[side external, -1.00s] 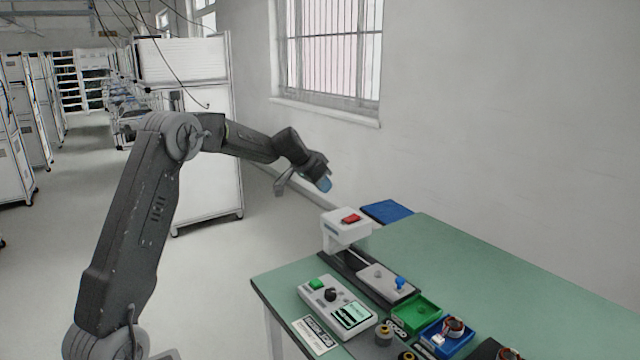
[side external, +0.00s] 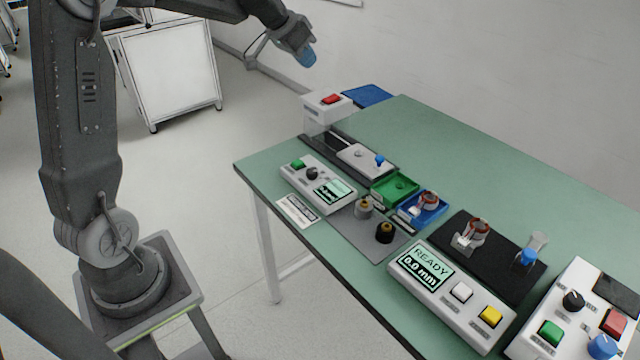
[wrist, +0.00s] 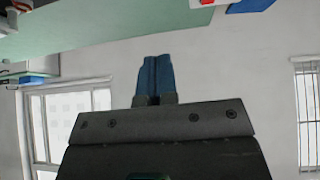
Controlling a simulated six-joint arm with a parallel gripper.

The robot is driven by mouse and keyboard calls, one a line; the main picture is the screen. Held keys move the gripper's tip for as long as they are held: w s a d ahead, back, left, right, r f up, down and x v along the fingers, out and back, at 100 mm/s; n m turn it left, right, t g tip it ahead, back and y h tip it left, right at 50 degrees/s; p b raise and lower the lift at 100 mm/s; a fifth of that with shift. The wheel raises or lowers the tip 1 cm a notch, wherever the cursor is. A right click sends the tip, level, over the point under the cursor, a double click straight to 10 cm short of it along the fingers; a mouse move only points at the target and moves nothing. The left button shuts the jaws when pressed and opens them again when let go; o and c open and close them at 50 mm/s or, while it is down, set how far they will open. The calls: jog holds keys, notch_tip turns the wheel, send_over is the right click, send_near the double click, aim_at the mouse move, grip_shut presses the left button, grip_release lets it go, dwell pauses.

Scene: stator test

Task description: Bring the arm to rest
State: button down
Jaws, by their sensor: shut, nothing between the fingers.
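My gripper (side external: 306,56) is in the air above the far left end of the green table, beyond the white block with the red button. Its blue fingertips point down and right in the side view. In the wrist view my gripper (wrist: 154,78) shows its two blue fingers pressed together with nothing between them. My arm is raised and bent, and its upper part is cut off by the top of the side view.
The green table (side external: 450,160) carries a red-button block (side external: 325,112), a tester with a green screen (side external: 318,187), a green tray (side external: 395,188), a blue tray (side external: 428,214), a READY display box (side external: 450,290) and a control box (side external: 575,310). Free air surrounds my gripper.

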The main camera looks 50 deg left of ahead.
jog(key=s+d+r, duration=0.3)
jog(key=s+d, duration=0.4)
jog(key=d, duration=0.2)
jog(key=s+d+f, duration=0.1)
jog(key=s+d, duration=0.2)
jog(key=s, duration=0.4)
jog(key=s+d+f+g, duration=0.1)
jog(key=s+d, duration=0.3)
jog(key=s, duration=0.4)
jog(key=s+d+f, duration=0.3)
jog(key=s+d, duration=0.1)
jog(key=s, duration=0.3)
jog(key=shift+s+d, duration=0.15)
